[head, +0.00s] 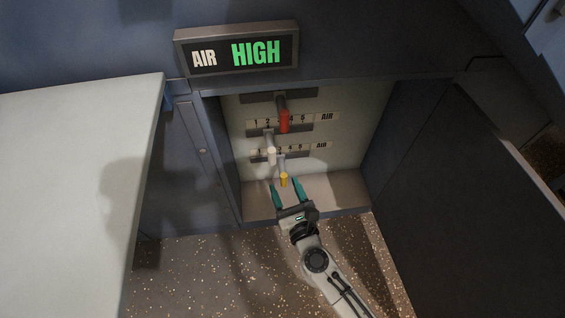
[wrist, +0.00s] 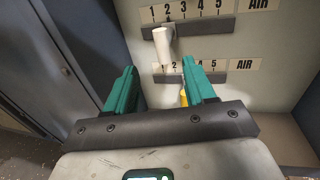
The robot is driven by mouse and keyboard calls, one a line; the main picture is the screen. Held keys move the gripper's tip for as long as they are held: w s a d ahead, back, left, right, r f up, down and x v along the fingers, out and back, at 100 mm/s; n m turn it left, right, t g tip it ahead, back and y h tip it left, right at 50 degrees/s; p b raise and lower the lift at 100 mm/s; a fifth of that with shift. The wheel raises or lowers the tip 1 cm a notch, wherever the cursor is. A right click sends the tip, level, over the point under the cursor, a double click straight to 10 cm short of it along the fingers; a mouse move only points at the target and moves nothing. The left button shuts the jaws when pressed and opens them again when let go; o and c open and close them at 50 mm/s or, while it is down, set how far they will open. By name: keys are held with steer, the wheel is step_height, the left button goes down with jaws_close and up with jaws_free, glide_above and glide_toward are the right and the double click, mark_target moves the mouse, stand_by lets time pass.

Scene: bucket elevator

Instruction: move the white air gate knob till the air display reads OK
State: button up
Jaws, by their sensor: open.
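The air display (head: 237,54) reads "AIR HIGH" in the head view. The white knob (head: 271,156) sticks out from the middle slot in the open cabinet, its stem near the 2 of the scale above. In the wrist view the white knob (wrist: 162,45) stands just beyond the fingertips, with its base close to the 2. My gripper (head: 286,184) is open and empty, below the white knob in the picture. In the wrist view my gripper (wrist: 160,68) has its two green fingers spread, left and right of the knob's line. I cannot tell the remaining depth.
A red knob (head: 284,122) sits above the white one. A yellow knob (head: 284,180) sits below it, close between the fingers in the picture; it is partly hidden in the wrist view (wrist: 183,97). The open cabinet door (head: 465,200) stands right; a pale tabletop (head: 70,200) is left.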

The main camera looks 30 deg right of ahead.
mark_target(273, 158)
steer(key=w, duration=0.3)
steer(key=w+d, duration=0.1)
steer(key=w, duration=0.6)
steer(key=shift+w+d, duration=0.25)
steer(key=shift+w, duration=0.1)
jaws_close()
